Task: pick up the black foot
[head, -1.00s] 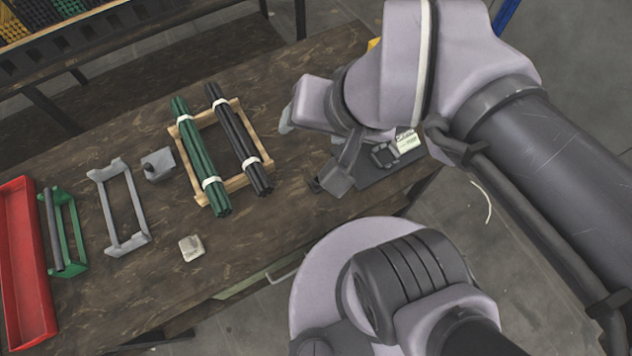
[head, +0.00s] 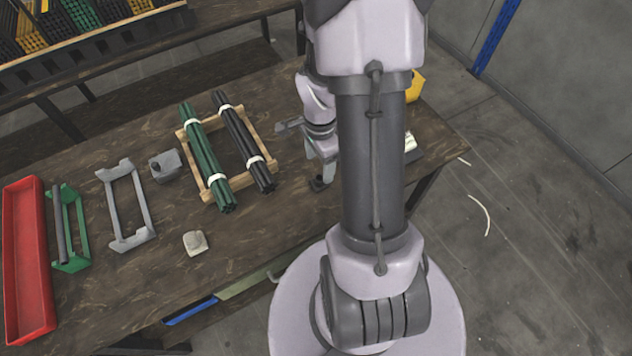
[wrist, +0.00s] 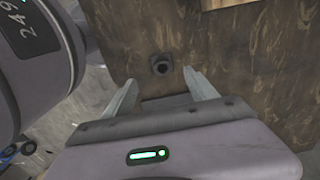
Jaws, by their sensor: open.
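The black foot (head: 318,183) is a small dark piece on the brown workbench, right of the black rod bundle in the head view. In the wrist view the foot (wrist: 161,65) has a dark round top and lies just beyond the fingertips, roughly centred between them. My gripper (wrist: 162,84) is open, with nothing between its fingers. In the head view my gripper (head: 318,158) is close to the foot, and my arm hides part of the bench to the right.
A wooden rack (head: 222,186) holds green rods (head: 205,155) and black rods (head: 244,140). Left of it are a grey block (head: 166,166), a grey frame (head: 125,205), a green frame (head: 72,228) and a red tray (head: 28,262). A pale block (head: 195,242) sits near the front edge.

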